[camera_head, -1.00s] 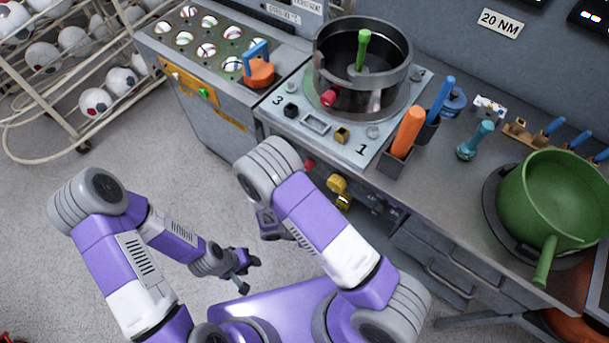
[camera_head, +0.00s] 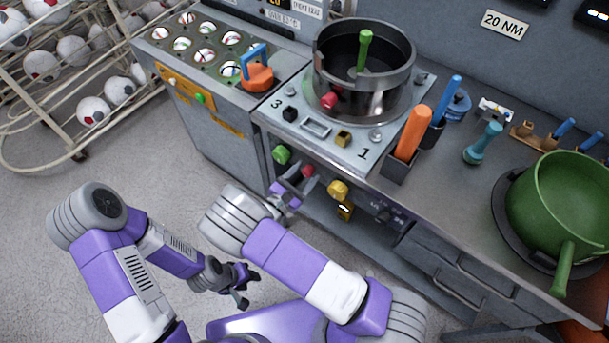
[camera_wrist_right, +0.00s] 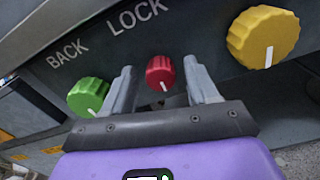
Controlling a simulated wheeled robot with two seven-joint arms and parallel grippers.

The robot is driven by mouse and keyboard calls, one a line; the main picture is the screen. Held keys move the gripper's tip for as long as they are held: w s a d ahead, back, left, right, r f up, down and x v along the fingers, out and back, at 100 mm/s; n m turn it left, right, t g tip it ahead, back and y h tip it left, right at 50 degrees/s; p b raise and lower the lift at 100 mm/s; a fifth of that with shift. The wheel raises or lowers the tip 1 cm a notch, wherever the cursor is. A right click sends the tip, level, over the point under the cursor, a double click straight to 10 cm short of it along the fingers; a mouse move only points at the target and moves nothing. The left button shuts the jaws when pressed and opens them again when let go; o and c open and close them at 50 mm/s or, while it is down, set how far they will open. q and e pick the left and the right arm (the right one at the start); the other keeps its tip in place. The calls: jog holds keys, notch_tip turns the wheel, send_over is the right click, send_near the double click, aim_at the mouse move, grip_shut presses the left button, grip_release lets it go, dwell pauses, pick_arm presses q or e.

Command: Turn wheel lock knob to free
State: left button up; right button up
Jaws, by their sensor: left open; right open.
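The red knob (camera_wrist_right: 159,73) sits below the word LOCK on the grey panel front, its white pointer line facing down, slightly right. It also shows in the head view (camera_head: 308,171). My right gripper (camera_wrist_right: 161,77) is open, its fingers appearing on either side of the red knob; contact is not visible. In the head view my right gripper (camera_head: 290,184) is at the panel, partly behind my arm. My left gripper (camera_head: 241,283) is open and empty, low over the floor, away from the panel.
A green knob (camera_wrist_right: 88,97) below BACK lies left of the red knob, close to the left finger. A larger yellow knob (camera_wrist_right: 263,37) lies to the right. Above the panel stands a metal pot (camera_head: 345,92). A ball rack (camera_head: 70,75) is at far left.

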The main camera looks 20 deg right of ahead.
jog(key=shift+w+d, duration=0.1)
jog(key=shift+d, duration=0.05)
jog(key=c, duration=1)
jog(key=shift+c, duration=0.2)
